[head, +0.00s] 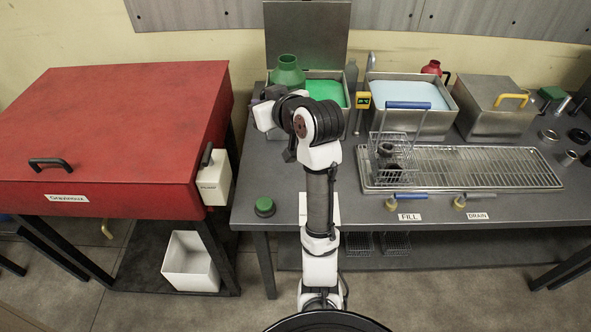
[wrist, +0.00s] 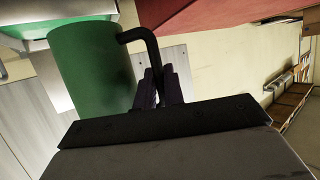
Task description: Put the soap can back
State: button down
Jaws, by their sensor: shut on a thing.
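The soap can, a green can (head: 288,72) with a narrow neck, is at the back left corner of the bench, by the left edge of the tank of green liquid (head: 325,88). In the wrist view the green can (wrist: 90,65) fills the upper left, with its bent black handle (wrist: 148,42) running down between the fingers. My gripper (wrist: 160,92) is shut on that handle. In the head view my gripper (head: 268,95) is just in front of the can, partly covered by my arm. Whether the can's base touches anything is hidden.
An open metal lid (head: 308,35) stands behind the green tank. A pale blue tank (head: 410,95), a wire basket (head: 392,150), a drain rack (head: 480,168) and a red can (head: 432,68) are to the right. A red cabinet (head: 110,130) is close on the left.

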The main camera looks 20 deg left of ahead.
notch_tip(320, 180, down, 19)
jog(key=shift+f+p, duration=0.1)
jog(key=shift+p, duration=0.95)
jog(key=shift+f, duration=0.1)
jog(key=c, duration=2)
grip_release()
jog(key=shift+f, duration=0.15)
jog(key=o, duration=0.5)
jog(key=shift+r, duration=0.3)
jog(key=b+v, duration=0.2)
jog(key=v, duration=1)
jog(key=shift+b, duration=0.3)
